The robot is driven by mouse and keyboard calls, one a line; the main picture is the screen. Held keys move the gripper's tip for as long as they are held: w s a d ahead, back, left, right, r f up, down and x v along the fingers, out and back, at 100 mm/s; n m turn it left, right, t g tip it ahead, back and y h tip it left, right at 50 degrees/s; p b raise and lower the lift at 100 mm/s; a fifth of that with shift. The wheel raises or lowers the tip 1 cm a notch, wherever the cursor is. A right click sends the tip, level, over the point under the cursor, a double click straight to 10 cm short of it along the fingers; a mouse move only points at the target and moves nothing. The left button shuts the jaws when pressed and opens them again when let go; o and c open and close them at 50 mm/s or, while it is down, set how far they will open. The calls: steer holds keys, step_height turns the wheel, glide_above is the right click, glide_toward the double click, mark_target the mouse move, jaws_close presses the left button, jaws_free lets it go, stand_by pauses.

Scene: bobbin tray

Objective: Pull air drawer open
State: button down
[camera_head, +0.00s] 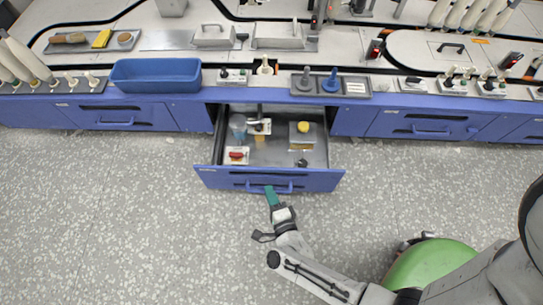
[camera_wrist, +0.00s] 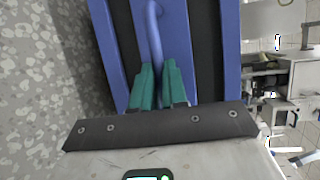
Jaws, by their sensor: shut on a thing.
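The drawer (camera_head: 215,180) under the bench stands pulled out in the head view, with its blue front and bar handle toward me. My gripper (camera_head: 270,190) is at the drawer front, at the handle (camera_head: 288,189). In the wrist view the green fingertips (camera_wrist: 160,75) of my gripper are closed around the blue bar handle (camera_wrist: 153,25), against the drawer's blue front (camera_wrist: 178,45). The part of the handle between the fingers is hidden.
Inside the drawer are a clear cup (camera_head: 238,124), a yellow item (camera_head: 303,127) and a red item (camera_head: 236,155). Shut drawers flank it, left (camera_head: 120,112) and right (camera_head: 425,125). A blue bin (camera_head: 155,75) stands on the bench. The speckled floor (camera_head: 110,220) is clear at left.

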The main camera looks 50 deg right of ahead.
steer(key=shift+s+a, duration=0.8)
steer(key=shift+a, duration=0.2)
steer(key=shift+s+a, duration=0.8)
steer(key=shift+a, duration=0.2)
steer(key=c, duration=1.2)
jaws_free()
steer(key=shift+o, duration=0.2)
steer(key=p+v, duration=0.1)
steer(key=v, duration=0.9)
steer(key=shift+s+a+p, duration=0.2)
steer(key=shift+s+p, duration=0.1)
steer(key=shift+r, duration=0.1)
